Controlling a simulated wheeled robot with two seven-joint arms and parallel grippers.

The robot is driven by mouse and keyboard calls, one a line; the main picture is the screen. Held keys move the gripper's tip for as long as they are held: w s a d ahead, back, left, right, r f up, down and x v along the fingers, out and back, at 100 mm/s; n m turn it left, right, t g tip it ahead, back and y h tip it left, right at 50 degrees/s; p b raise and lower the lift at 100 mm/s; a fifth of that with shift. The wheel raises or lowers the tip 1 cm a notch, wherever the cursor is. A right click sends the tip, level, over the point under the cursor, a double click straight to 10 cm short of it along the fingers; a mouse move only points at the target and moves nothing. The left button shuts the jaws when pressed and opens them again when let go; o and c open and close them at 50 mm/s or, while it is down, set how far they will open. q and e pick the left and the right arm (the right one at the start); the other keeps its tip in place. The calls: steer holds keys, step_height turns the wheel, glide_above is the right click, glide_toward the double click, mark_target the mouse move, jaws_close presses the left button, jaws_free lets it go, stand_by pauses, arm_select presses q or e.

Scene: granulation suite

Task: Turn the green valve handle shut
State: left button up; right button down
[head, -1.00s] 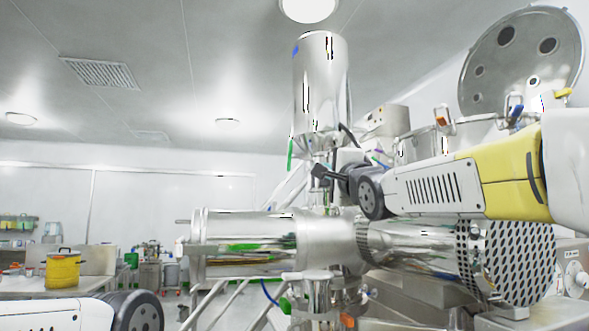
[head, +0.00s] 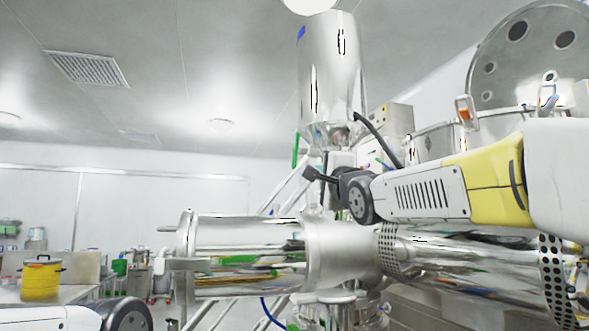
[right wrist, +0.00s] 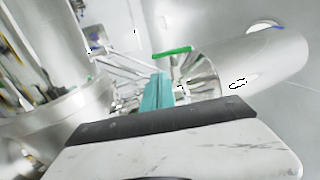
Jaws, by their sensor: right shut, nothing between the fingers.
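The green valve handle (head: 295,150) is a narrow green bar beside the lower end of the upright steel cylinder in the head view. In the right wrist view the green handle (right wrist: 173,52) lies nearly level, beyond the fingertips and apart from them in the picture. My right gripper (head: 311,173) points left in the head view, below and slightly right of the handle. Its teal fingers (right wrist: 158,92) are together and empty. My left arm shows only at the lower left corner; its gripper is out of frame.
The upright steel cylinder (head: 329,75) stands above a large horizontal steel drum (head: 335,252). A round perforated lid (head: 530,60) is at upper right. A yellow pot (head: 41,280) sits on a table at far left. Open room shows left of the drum.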

mark_target(295, 163)
steer(key=x, duration=1.4)
steer(key=shift+w, duration=0.15)
steer(key=shift+a+f, duration=0.1)
steer(key=shift+a, duration=0.05)
